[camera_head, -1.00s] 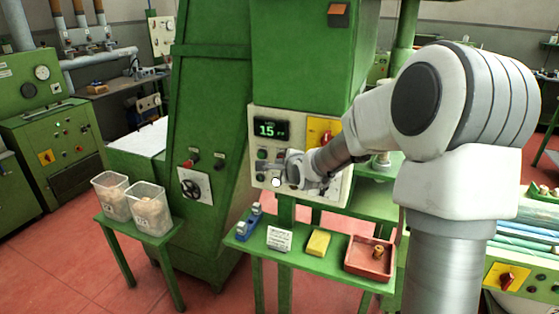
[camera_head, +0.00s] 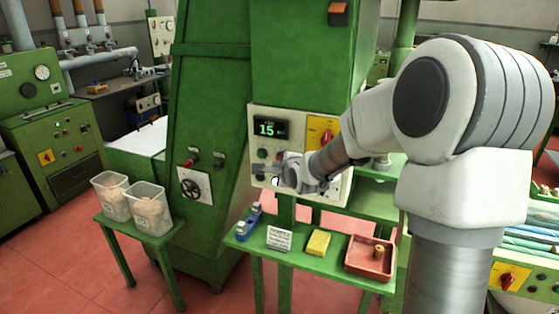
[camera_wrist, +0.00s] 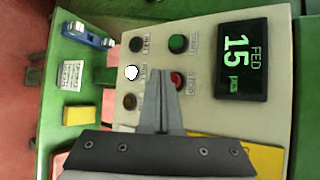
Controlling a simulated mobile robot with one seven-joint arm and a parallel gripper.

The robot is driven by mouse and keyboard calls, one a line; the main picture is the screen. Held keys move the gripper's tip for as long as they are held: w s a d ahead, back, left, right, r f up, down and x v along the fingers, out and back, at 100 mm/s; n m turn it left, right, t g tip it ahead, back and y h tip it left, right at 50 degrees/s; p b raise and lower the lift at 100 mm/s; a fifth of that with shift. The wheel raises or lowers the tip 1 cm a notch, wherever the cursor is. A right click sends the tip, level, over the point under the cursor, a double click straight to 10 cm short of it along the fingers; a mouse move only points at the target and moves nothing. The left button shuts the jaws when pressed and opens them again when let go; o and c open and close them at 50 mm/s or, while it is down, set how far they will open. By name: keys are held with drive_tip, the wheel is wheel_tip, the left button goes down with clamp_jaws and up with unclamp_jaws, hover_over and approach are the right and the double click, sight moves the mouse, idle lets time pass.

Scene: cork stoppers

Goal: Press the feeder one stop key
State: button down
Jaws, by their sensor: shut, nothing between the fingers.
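The control panel (camera_wrist: 215,110) has a lit display (camera_wrist: 242,59) reading FED 15; the display also shows in the head view (camera_head: 270,128). In the wrist view, which is turned sideways, a red key (camera_wrist: 177,80) with a label that appears to read STOP sits beside a green key (camera_wrist: 178,43). My gripper (camera_wrist: 162,74) is shut and empty. Its fingertips appear over the panel, close beside the red key, and a finger partly covers that key. I cannot tell whether they touch it. In the head view my gripper (camera_head: 273,168) is in front of the panel below the display.
A white round key or lamp (camera_wrist: 131,72), a black key (camera_wrist: 136,44) and a brown key (camera_wrist: 130,101) sit close by. Below the panel, a green shelf (camera_head: 300,262) holds a blue item (camera_head: 249,222), a card (camera_head: 279,239), a yellow block (camera_head: 318,243) and a red tray (camera_head: 352,262).

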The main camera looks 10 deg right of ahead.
drive_tip(key=s+a, duration=0.1)
drive_tip(key=s, duration=0.1)
drive_tip(key=s+a, duration=0.2)
drive_tip(key=shift+b, duration=0.4)
idle(0.4)
